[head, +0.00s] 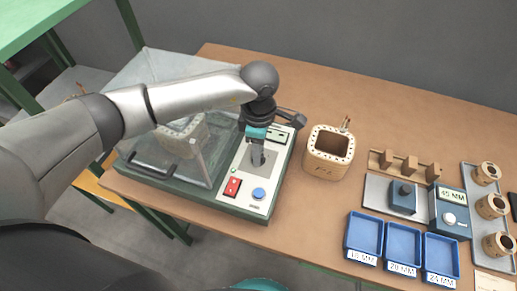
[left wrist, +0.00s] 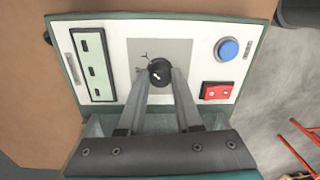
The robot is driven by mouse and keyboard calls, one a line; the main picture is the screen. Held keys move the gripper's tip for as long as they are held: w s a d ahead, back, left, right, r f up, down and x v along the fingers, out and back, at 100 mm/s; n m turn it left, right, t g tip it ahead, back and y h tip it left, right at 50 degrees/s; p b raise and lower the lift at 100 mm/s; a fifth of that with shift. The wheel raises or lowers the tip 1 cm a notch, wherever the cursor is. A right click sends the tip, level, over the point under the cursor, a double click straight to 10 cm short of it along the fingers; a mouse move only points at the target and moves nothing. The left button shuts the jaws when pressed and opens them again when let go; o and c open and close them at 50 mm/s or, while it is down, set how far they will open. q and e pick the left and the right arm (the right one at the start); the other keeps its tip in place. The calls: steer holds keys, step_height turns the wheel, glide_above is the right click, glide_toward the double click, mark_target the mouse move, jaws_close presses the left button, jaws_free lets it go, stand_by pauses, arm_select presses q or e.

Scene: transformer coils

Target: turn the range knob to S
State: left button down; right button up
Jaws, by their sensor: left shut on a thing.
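The range knob (left wrist: 160,72) is a round black knob with a small white mark, on a grey plate (left wrist: 174,49) of the white panel. My left gripper (left wrist: 161,80) is shut on the knob, a fingertip on either side. In the head view the left gripper (head: 257,160) points down at the panel and mostly hides the knob. Small dark marks show on the plate beside the knob, too small to read surely, so I cannot tell which letter the knob points to. My right gripper is not in view.
The panel holds a blue button (head: 259,194), a red switch (head: 232,187) and a green display strip (left wrist: 93,64). A clear cover (head: 196,158) stands left of it. A wooden coil former (head: 329,152), blue trays (head: 401,246) and a gauge (head: 450,213) stand to the right.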

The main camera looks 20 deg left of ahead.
arm_select(q)
steer(key=n, duration=0.4)
steer(key=n+p, duration=0.1)
steer(key=n, duration=0.3)
steer(key=shift+r+n, duration=0.1)
steer(key=shift+n, duration=0.2)
steer(key=n+p, duration=0.1)
steer(key=n, duration=0.3)
steer(key=shift+n, duration=0.3)
steer(key=n+p, duration=0.2)
steer(key=n, duration=0.2)
steer(key=shift+n, duration=0.3)
steer(key=c, duration=0.6)
jaws_free()
steer(key=shift+s, duration=0.1)
